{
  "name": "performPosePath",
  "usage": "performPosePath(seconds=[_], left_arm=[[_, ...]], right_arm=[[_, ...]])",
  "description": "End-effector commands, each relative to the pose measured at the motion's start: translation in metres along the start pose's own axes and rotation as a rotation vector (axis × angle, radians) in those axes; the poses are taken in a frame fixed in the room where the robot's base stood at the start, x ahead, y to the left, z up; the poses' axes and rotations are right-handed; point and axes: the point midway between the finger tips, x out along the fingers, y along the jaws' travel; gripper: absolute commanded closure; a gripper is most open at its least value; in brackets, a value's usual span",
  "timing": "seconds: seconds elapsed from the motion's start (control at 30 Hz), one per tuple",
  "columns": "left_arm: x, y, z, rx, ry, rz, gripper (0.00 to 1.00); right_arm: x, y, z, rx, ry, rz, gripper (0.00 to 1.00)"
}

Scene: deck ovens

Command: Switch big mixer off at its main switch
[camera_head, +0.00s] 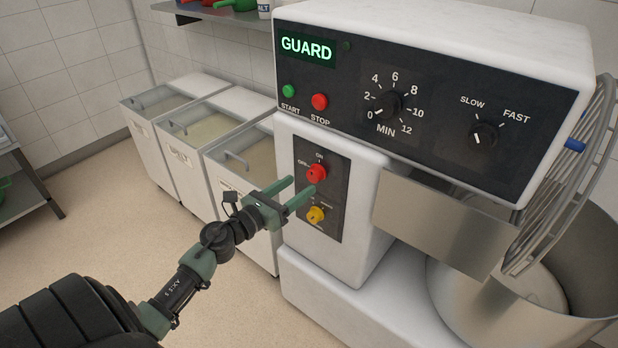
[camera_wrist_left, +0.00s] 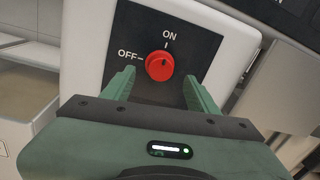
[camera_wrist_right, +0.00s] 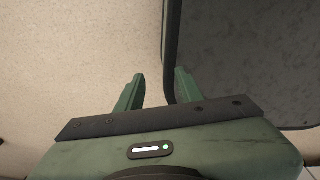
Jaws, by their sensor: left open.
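The big mixer (camera_head: 420,45) is white with a dark control panel. Its red main switch (camera_head: 317,174) is a round knob on a dark plate below, labelled ON at the top and OFF at the left. In the left wrist view the red knob (camera_wrist_left: 160,66) seems to have its small white mark towards ON. My left gripper (camera_head: 302,187) is open in front of the plate. Its fingers lie either side of the knob in the left wrist view, with no clear contact. My right gripper (camera_wrist_right: 157,90) is open and empty, out of the head view.
A yellow knob (camera_head: 316,215) sits just below the red one. Above are a lit green GUARD display (camera_head: 307,48), START and STOP buttons and two dials. White bins (camera_head: 240,140) stand left of the mixer; its steel bowl (camera_head: 480,300) is at right. The floor at left is clear.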

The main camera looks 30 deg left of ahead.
Motion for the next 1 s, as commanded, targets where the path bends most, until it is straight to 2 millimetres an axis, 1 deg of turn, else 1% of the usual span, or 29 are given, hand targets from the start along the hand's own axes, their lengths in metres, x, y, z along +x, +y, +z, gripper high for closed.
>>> performPosePath(seconds=[0.03, 0.1, 0.3, 0.43, 0.67, 0.7, 0.77, 0.8, 0.87, 0.9, 1.0], left_arm=[[0.010, 0.000, 0.003, -0.002, -0.003, 0.001, 0.41], [0.021, 0.000, 0.003, -0.003, -0.003, 0.002, 0.41], [0.045, 0.001, 0.001, -0.005, -0.001, 0.002, 0.41], [0.051, 0.000, 0.000, -0.005, 0.000, 0.002, 0.41], [0.052, 0.000, -0.001, -0.005, 0.000, 0.002, 0.41], [0.052, 0.000, -0.001, -0.006, 0.000, 0.002, 0.44], [0.052, 0.000, -0.001, -0.006, 0.000, 0.002, 0.60], [0.052, 0.000, -0.001, -0.006, 0.001, 0.002, 0.72], [0.052, 0.000, -0.001, -0.006, 0.001, 0.001, 0.88], [0.052, 0.000, -0.001, -0.006, 0.001, 0.001, 0.99], [0.052, 0.000, -0.001, -0.006, 0.000, 0.001, 1.00]], right_arm=[[-0.004, 0.001, -0.001, 0.000, 0.001, 0.001, 0.64], [-0.006, 0.002, -0.002, 0.000, 0.002, 0.003, 0.64], [-0.008, 0.009, -0.006, 0.001, 0.008, 0.011, 0.64], [-0.009, 0.011, -0.007, 0.002, 0.009, 0.014, 0.64], [-0.009, 0.012, -0.007, 0.001, 0.010, 0.015, 0.64], [-0.009, 0.012, -0.007, 0.001, 0.010, 0.014, 0.64], [-0.009, 0.012, -0.007, 0.001, 0.010, 0.014, 0.64], [-0.009, 0.012, -0.007, 0.001, 0.010, 0.014, 0.64], [-0.009, 0.012, -0.007, 0.001, 0.010, 0.014, 0.64], [-0.009, 0.012, -0.007, 0.001, 0.011, 0.014, 0.64], [-0.009, 0.012, -0.007, 0.001, 0.011, 0.014, 0.64]])
